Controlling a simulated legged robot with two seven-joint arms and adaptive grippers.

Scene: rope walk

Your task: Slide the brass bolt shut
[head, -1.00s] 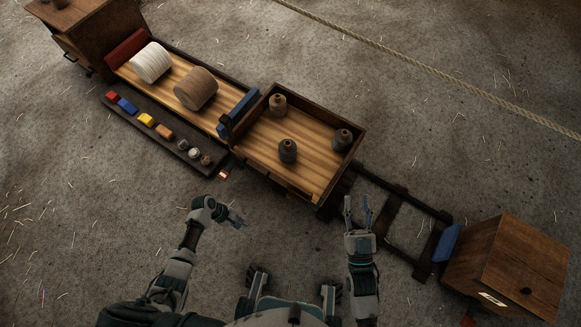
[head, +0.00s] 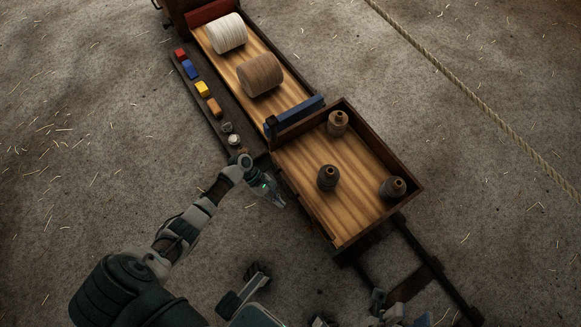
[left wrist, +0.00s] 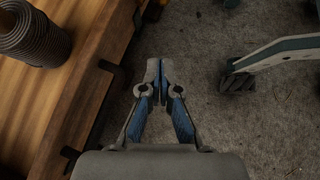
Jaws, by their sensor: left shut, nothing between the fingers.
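I cannot clearly make out the brass bolt in the head view; my left wrist covers the area by the near corner of the open wagon. A small orange-brown piece (left wrist: 161,3) shows at the top edge of the left wrist view, too cut off to identify. My left gripper (head: 280,203) is shut and empty beside the near side wall of the open wooden wagon (head: 308,212). In the left wrist view its fingertips (left wrist: 160,66) meet over bare floor, right of the wagon wall. My right gripper (head: 398,312) is only partly visible at the bottom edge; its jaw state is unclear.
Rails (head: 429,268) run lower right. Floor at left is clear; a rope (head: 470,92) lies right.

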